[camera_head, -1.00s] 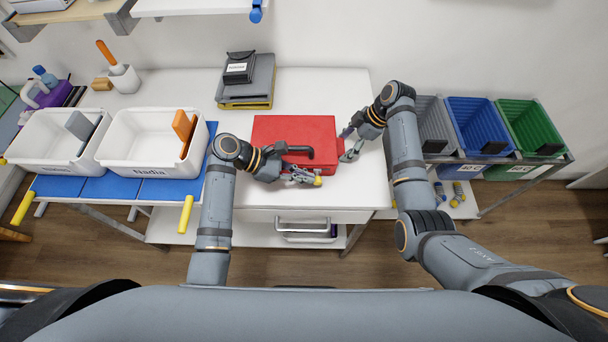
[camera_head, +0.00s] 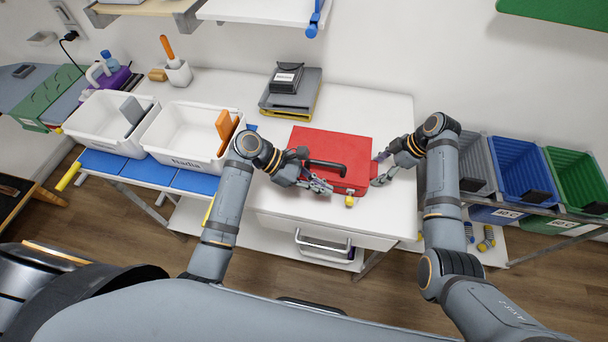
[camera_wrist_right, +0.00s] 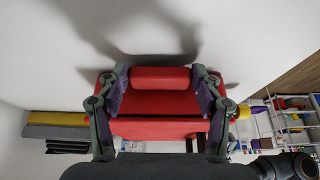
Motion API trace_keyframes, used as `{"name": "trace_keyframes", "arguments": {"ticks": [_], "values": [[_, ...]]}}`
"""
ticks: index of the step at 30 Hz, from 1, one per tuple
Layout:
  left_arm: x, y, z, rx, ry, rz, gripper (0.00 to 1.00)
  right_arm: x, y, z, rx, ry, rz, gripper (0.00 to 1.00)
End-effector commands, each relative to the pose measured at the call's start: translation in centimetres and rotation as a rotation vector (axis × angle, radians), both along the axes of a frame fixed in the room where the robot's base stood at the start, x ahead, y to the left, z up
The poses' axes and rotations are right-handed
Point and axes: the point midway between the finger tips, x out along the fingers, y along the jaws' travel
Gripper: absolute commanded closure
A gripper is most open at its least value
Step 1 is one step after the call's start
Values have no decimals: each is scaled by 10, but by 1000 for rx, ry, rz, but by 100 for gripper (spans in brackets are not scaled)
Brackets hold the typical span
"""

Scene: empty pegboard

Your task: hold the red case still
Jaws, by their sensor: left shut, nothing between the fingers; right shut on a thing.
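The red case (camera_head: 318,146) lies flat on the white worktop, with a black handle (camera_head: 327,167) and a yellow latch (camera_head: 349,200) at its front edge. My right gripper (camera_head: 379,172) is shut on the case's right side. In the right wrist view the red case (camera_wrist_right: 157,103) sits between the two fingers of this gripper (camera_wrist_right: 160,80). My left gripper (camera_head: 322,186) is shut and empty at the case's front left, close to the handle and left of the latch. Whether it touches the case is hard to tell.
White bins (camera_head: 187,146) stand on blue mats at the left. A grey and yellow stack with a black box (camera_head: 286,79) lies behind the case. Grey, blue (camera_head: 521,168) and green bins stand at the right.

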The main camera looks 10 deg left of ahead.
Motion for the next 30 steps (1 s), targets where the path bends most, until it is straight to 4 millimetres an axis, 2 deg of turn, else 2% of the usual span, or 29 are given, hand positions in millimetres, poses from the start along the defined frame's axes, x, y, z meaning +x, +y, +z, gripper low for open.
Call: {"name": "trace_keyframes", "arguments": {"ticks": [1,3,9,14,20,21,24,25,30], "values": [[0,14,7,9,-4,0,100,0,0,0,0,-1,0,54],[0,29,17,9,-4,0,100,0,0,0,0,-1,0,54],[0,62,40,6,-2,-1,100,0,0,0,0,-1,0,54],[-1,72,48,1,1,1,100,0,0,0,0,-1,0,54],[-1,73,50,-1,0,0,100,0,0,0,-1,-1,0,54],[-1,73,50,-1,0,0,100,0,0,0,-1,-1,0,29],[-1,73,50,0,0,0,100,0,0,0,-1,-1,0,15],[-1,73,49,0,0,0,100,0,0,0,-1,-1,0,11],[-1,73,49,0,0,0,100,0,0,0,-1,0,0,11]]}}
